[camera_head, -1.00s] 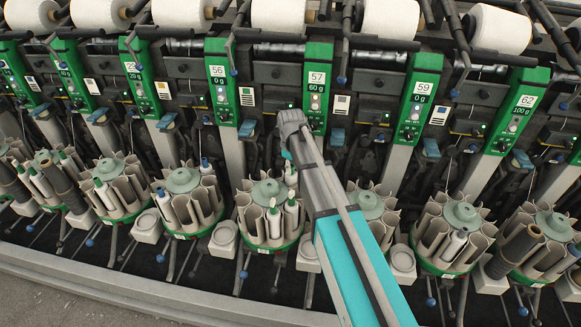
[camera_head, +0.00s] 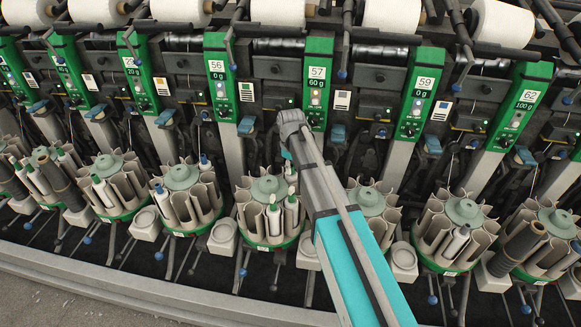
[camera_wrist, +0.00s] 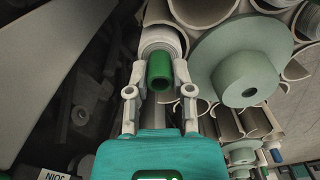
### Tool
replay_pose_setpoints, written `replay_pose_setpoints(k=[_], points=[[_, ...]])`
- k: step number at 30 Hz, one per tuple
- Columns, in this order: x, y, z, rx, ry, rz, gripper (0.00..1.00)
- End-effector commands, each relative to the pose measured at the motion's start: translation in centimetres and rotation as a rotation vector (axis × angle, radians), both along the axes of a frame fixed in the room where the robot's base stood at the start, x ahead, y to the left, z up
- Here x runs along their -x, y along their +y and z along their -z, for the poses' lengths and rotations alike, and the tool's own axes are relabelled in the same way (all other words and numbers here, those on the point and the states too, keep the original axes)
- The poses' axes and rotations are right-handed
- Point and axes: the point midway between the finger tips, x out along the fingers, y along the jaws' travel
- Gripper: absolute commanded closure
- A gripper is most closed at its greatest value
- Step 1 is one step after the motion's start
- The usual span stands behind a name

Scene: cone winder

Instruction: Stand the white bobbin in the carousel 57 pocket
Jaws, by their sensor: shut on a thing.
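The white bobbin (camera_wrist: 162,40) has a green tube end and sits between the fingers of my gripper (camera_wrist: 159,78) in the wrist view. The gripper is shut on it at the green end. It is beside the grey-green hub (camera_wrist: 242,70) of carousel 57, near the pale pockets; I cannot tell how deep it sits in one. In the head view the carousel (camera_head: 263,190) stands below the green 57 panel (camera_head: 317,85). A white bobbin with a green tip (camera_head: 291,213) shows at its right front, close under my gripper. Another one (camera_head: 273,218) stands just left of it. My arm partly hides this area.
Similar carousels stand on both sides, such as those under panel 56 (camera_head: 182,178) and panel 59 (camera_head: 370,196). Small pale boxes (camera_head: 223,236) sit between them. Machine posts and panels rise close behind. The pale floor edge (camera_head: 120,283) in front is clear.

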Motion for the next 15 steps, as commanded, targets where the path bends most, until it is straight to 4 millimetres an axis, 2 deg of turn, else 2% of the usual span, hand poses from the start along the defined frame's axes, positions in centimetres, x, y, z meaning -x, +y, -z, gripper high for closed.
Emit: replay_pose_setpoints(k=[9, 10, 15], points=[[0.0, 0.01, 0.04, 0.0, 0.0, 0.0, 1.0], [0.0, 0.01, 0.04, 0.0, 0.0, 0.0, 0.67], [0.0, 0.01, 0.04, 0.0, 0.0, 0.0, 0.35]])
